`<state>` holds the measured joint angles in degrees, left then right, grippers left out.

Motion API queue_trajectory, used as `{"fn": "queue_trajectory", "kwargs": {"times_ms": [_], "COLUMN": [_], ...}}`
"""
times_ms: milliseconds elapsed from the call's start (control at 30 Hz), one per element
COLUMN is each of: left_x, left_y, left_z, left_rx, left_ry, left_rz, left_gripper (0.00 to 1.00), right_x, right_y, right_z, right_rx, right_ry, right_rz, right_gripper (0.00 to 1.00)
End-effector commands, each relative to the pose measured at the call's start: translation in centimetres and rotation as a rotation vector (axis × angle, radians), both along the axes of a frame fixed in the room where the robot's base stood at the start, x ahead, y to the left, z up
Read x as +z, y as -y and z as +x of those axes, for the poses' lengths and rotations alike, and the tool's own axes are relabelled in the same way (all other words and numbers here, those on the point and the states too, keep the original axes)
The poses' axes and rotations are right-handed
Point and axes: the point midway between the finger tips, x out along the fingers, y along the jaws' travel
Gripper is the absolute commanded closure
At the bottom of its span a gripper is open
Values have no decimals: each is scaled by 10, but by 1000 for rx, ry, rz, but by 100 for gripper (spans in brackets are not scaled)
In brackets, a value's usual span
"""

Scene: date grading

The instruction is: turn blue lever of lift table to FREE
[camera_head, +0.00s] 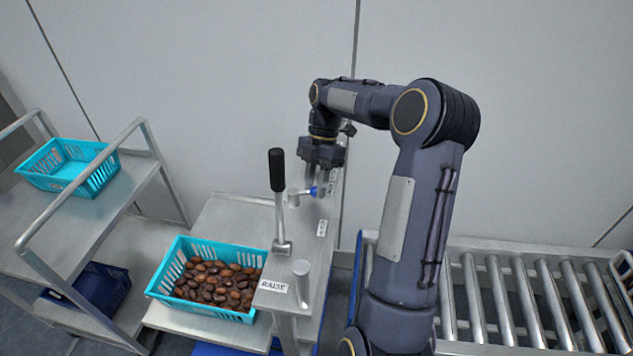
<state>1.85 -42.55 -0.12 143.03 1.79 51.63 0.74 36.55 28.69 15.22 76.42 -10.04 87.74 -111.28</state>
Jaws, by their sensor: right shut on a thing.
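The lift table (240,212) is a grey metal table in the middle of the view. Its small blue lever (311,191) sits beyond the upright black-handled lever (277,172), on the panel at the table's right side. My right gripper (318,182) points down from above and is shut on the blue lever, whose blue part shows between and beside the fingers. Labels lie on the panel near it, too small to read for certain. My left gripper is not in view.
A turquoise crate (160,300) of brown dates stands on the lift table by a RAISE label (273,286). A metal cart (60,225) with an empty turquoise crate (45,181) is at left. A roller conveyor (510,300) runs at right. A wall stands close behind.

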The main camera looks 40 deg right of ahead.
Motion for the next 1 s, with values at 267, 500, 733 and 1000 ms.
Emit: {"fn": "queue_trajectory", "kwargs": {"times_ms": [267,500,733,1000], "left_x": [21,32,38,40], "left_y": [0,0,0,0], "left_z": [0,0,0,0], "left_rx": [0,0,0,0], "left_ry": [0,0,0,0], "left_rz": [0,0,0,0], "left_gripper": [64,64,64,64], "right_x": [3,2,1,1], "right_y": [1,2,2,3], "right_z": [14,23,28,31], "right_rx": [262,435,540,588], "right_ry": [-1,-1,0,1], "right_rz": [8,8,8,5], "right_gripper": [96,96,96,96]}}
